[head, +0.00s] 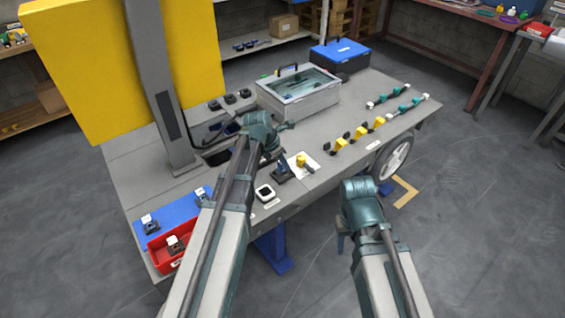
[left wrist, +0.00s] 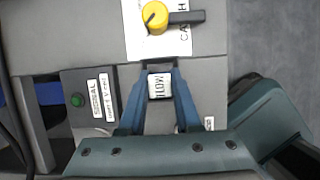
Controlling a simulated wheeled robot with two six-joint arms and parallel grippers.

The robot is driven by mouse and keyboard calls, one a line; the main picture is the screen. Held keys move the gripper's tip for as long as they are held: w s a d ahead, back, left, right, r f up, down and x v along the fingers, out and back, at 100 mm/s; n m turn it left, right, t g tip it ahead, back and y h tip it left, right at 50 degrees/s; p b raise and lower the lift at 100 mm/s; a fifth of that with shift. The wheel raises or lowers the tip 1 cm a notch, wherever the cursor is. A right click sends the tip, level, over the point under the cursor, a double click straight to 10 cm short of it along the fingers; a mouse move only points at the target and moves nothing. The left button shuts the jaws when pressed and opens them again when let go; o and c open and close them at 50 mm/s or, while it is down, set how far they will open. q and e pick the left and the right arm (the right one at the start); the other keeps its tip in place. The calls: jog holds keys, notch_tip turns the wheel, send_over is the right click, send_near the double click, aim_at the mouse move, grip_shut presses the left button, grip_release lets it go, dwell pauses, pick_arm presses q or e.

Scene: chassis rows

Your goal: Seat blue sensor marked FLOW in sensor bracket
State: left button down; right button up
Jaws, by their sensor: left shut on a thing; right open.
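The sensor marked FLOW (left wrist: 160,86) shows its white lettered face between the fingertips in the left wrist view; the fingers and the close view hide most of its body. My left gripper (left wrist: 160,78) is shut on it. In the head view my left gripper (head: 283,166) points down over the front part of the table, at a dark fixture (head: 284,177). I cannot tell whether this fixture is the sensor bracket, or whether the sensor touches it. My right gripper (head: 342,238) is open and hangs low off the table's front edge, away from the parts.
A yellow knob with a black lever (left wrist: 155,17) sits on a white card just ahead. A panel with a green button (left wrist: 77,100) lies left.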

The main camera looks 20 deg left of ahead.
pick_arm(q)
jog(key=shift+f, duration=0.25)
jog(key=shift+f+b, duration=0.8)
jog(key=shift+b, duration=0.3)
jog(key=c, duration=0.5)
grip_release()
jog(key=shift+r, duration=0.15)
jog(key=p+v, duration=1.3)
jog(key=shift+s+r, duration=0.2)
jog(key=shift+r, duration=0.05)
